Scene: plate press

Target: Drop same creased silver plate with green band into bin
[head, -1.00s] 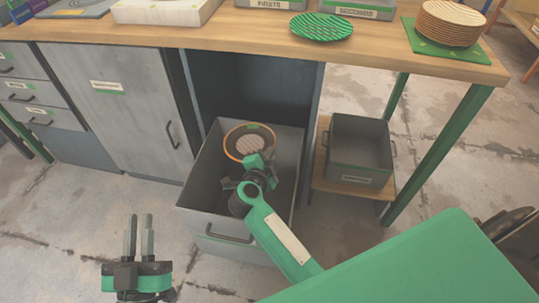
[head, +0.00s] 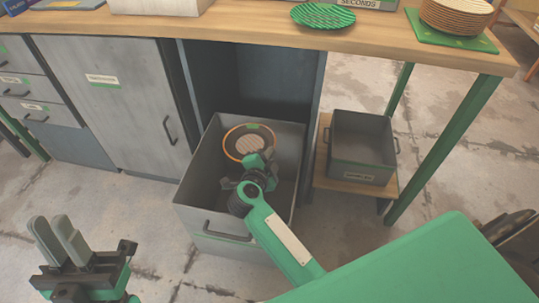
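The silver plate with a green band cannot be made out clearly. A round plate (head: 236,154) with an orange rim, grey ring, striped middle and small green mark shows inside the pulled-out grey bin (head: 211,231), toward its back. My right gripper (head: 256,166) is down inside the bin, just in front of this plate in the picture. Its fingertips are largely hidden, so its opening and any contact are unclear. My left gripper (head: 58,240) is at the lower left, outside the bin, with two grey fingers close together and nothing visible between them.
A green striped plate (head: 322,15) lies on the wooden bench (head: 250,32). A plate stack (head: 455,19) stands on a green mat at right. A second grey bin (head: 362,147) sits on a low shelf right of the pulled-out bin. Open floor lies at lower left.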

